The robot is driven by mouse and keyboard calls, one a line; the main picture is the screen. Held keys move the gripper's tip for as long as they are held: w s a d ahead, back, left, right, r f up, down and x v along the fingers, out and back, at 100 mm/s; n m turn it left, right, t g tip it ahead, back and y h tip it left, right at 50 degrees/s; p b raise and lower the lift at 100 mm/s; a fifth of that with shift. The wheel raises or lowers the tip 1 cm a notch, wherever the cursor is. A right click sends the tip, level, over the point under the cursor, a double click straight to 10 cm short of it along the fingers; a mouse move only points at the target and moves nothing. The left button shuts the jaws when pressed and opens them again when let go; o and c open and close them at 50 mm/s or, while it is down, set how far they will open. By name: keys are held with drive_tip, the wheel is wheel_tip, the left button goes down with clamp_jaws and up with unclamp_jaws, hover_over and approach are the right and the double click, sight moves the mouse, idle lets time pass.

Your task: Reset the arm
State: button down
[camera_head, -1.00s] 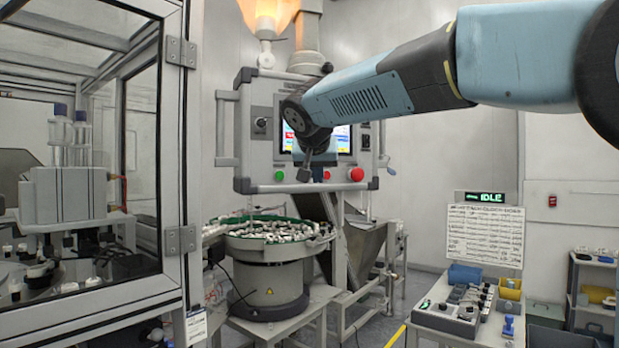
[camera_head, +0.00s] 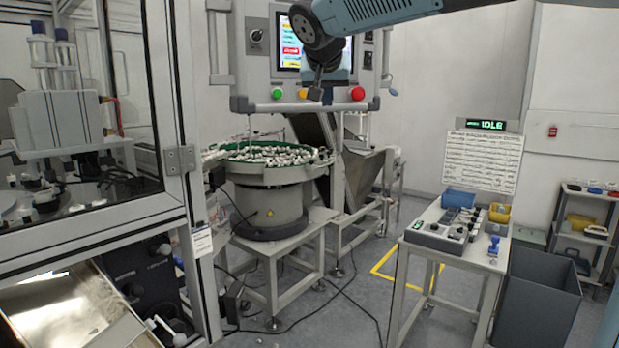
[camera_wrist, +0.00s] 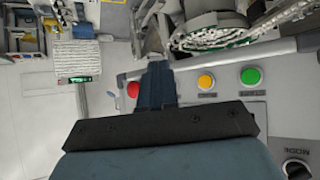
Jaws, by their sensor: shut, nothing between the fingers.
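My arm reaches in from the top right in the head view, in front of the control panel. My gripper (camera_head: 318,88) points down before the panel's lower edge, between the yellow and red buttons in that view. In the wrist view my gripper (camera_wrist: 157,75) shows as dark fingers closed together with nothing held. The control panel (camera_head: 240,75) has a lit screen (camera_head: 288,45), a green button (camera_head: 277,93), a yellow button (camera_head: 303,93) and a red button (camera_head: 357,93). The same buttons show upside down in the wrist view. I cannot tell the gap between gripper and panel.
A bowl feeder (camera_head: 268,205) full of small parts stands below the panel. A glass-walled machine (camera_head: 185,160) fills the left. A small table (camera_head: 447,246) with a control box and bins stands right, beside a grey bin (camera_head: 540,290). The sign above reads IDLE. Open floor lies between.

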drive_tip(key=s+d+f+g, duration=0.3)
drive_tip(key=s+d+f, duration=0.7)
drive_tip(key=s+d, duration=0.35)
drive_tip(key=s+d+f+g, duration=0.1)
drive_tip(key=s+d+f, duration=0.2)
drive_tip(key=s+f, duration=0.4)
drive_tip(key=s+d+f+n+g+y, duration=0.1)
drive_tip(key=s+d+f, duration=0.2)
drive_tip(key=s+f, duration=0.5)
drive_tip(key=shift+s+d, duration=0.15)
drive_tip(key=shift+s, duration=0.45)
